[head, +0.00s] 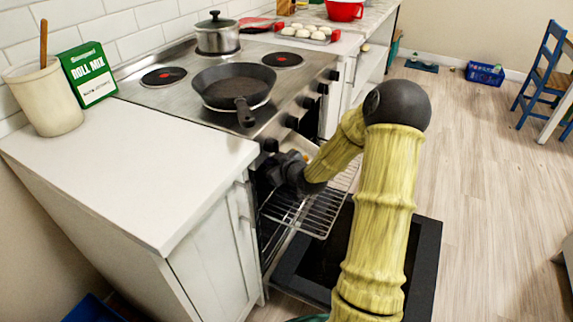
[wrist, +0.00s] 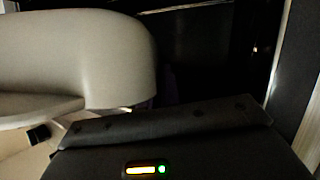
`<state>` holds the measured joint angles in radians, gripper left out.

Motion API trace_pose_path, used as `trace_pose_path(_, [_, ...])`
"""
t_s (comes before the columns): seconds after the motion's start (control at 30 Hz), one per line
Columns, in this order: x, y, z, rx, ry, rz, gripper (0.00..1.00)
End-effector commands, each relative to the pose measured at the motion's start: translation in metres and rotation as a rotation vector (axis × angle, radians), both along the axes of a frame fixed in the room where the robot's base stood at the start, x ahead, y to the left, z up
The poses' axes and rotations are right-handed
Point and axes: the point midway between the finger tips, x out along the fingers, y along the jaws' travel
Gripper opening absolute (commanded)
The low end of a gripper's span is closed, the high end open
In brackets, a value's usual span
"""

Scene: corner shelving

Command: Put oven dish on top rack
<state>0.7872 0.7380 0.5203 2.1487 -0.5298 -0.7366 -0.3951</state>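The oven stands open below the stovetop, with its dark door (head: 425,262) lowered. A wire rack (head: 318,212) sticks out of the oven over the door. My gripper (head: 277,176) is at the oven's opening, above the rack; its fingertips are hidden in the head view. A cream surface (head: 303,146) shows just behind my arm at the opening. In the wrist view, a large smooth beige rounded thing (wrist: 90,55) fills the upper left, very close to my gripper. It may be the oven dish, but I cannot tell for sure, nor whether my fingers hold it.
A frying pan (head: 233,86) and a lidded pot (head: 217,36) stand on the stovetop. A white counter (head: 130,165) with a utensil crock (head: 43,98) and a green box (head: 88,75) is at left. The wooden floor (head: 480,160) at right is mostly clear.

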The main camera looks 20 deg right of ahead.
Motion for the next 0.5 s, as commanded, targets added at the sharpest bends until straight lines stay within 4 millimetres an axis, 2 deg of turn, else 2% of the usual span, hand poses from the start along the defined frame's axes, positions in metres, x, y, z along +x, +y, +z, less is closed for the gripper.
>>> trace_pose_path(0.27, [0.002,0.004,0.001,-0.003,-0.007,0.008,0.00])
trace_pose_path(0.37, [0.002,0.005,-0.009,-0.001,-0.005,0.010,0.00])
trace_pose_path(0.5, [0.002,0.004,-0.032,0.000,-0.005,0.007,0.00])
